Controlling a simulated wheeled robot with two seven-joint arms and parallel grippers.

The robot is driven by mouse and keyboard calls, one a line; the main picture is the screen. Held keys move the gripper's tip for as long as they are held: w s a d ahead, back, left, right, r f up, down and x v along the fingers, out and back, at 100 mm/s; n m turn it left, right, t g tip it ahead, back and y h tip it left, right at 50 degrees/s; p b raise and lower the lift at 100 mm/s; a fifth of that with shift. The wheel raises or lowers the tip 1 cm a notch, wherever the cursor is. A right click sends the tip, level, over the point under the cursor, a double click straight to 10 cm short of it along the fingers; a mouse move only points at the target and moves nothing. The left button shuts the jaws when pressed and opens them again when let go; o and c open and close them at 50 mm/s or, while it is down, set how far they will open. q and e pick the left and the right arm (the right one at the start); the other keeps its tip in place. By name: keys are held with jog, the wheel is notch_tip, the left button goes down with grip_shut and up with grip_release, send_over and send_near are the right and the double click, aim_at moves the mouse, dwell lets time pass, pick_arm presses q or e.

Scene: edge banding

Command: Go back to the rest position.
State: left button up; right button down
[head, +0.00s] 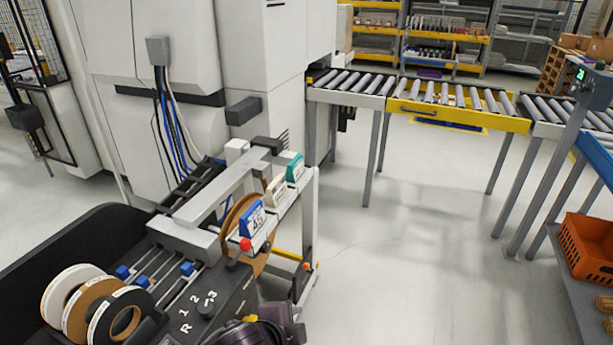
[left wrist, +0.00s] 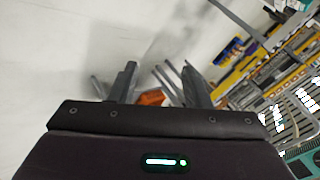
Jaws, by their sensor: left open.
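My left gripper (left wrist: 158,76) shows in the left wrist view with its two dark fingers spread apart. Nothing is between the fingers; pale floor and blurred, distant things show beyond them. In the head view, a dark purplish part that looks like my left arm shows at the bottom edge, beside the banding unit (head: 185,238); its fingers cannot be made out there. My right gripper is in neither view.
Edge-band rolls (head: 68,290) stand on the near left of the unit. A roller conveyor (head: 440,97) crosses at the back. An orange crate (head: 588,248) stands on a bench at the right. The floor (head: 405,235) between is clear.

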pick_arm(q)
jog(key=s+a+f+n+g+y, duration=0.3)
jog(key=s+a+n+g+y, duration=0.1)
jog(key=s+a+n, duration=1.1)
notch_tip(320, 180, down, 32)
jog(key=s+a+f+g, duration=0.1)
jog(key=a+g, duration=0.1)
jog(key=a, duration=0.1)
jog(key=s+a+f, duration=0.2)
jog(key=s+f, duration=1.3)
jog(key=s, duration=0.3)
jog(key=shift+s+a+f+g, duration=0.15)
jog(key=shift+s+a+g, duration=0.15)
jog(key=shift+a, duration=0.1)
jog(key=shift+c, duration=0.2)
